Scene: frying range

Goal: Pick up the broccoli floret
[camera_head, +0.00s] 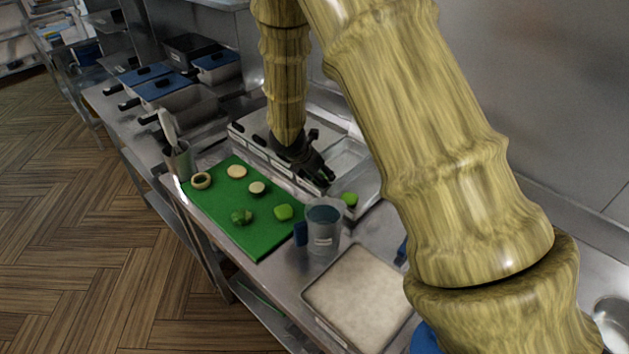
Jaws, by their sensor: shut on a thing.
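My gripper (322,178) is at the end of my arm, over the metal trays behind the green cutting board. It is shut on a small green thing (328,172), mostly hidden by the dark fingers. It may be the broccoli floret, but too little shows to be sure. A bumpy dark green piece (241,216) lies on the board. A smoother bright green piece (283,212) lies to its right. Another green piece (349,199) lies behind the grey container, to the right of my gripper.
The green cutting board (213,208) also bears several pale round pieces. A grey container (323,228) stands at its right, beside a light square tray (358,296). A utensil holder (178,160) stands at the left. Lidded blue bins (153,88) stand farther back.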

